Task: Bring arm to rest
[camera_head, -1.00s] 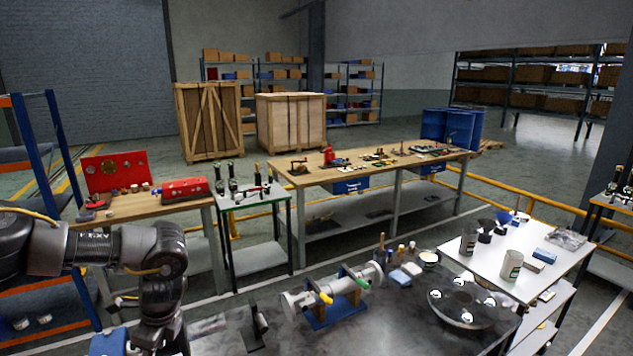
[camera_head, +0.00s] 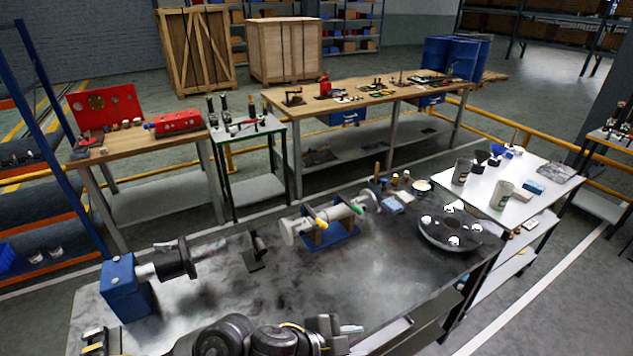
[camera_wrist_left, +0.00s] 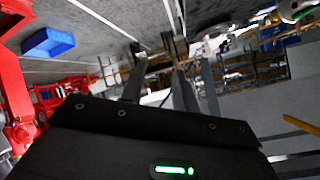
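My left arm comes in at the bottom edge of the head view, folded low in front of the workbench. Its gripper (camera_head: 343,329) points right near the bench's front edge, small and partly cut off by the frame. In the left wrist view the two dark fingers (camera_wrist_left: 159,72) stand apart with a gap between them, and nothing shows held there. My right gripper is in neither view.
The dark workbench (camera_head: 205,305) carries a blue block with a shaft (camera_head: 125,288), a grey cylinder on a blue stand (camera_head: 330,237) and a round dark disc (camera_head: 450,230). A white table (camera_head: 540,190) stands at right. The bench's middle front is mostly clear.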

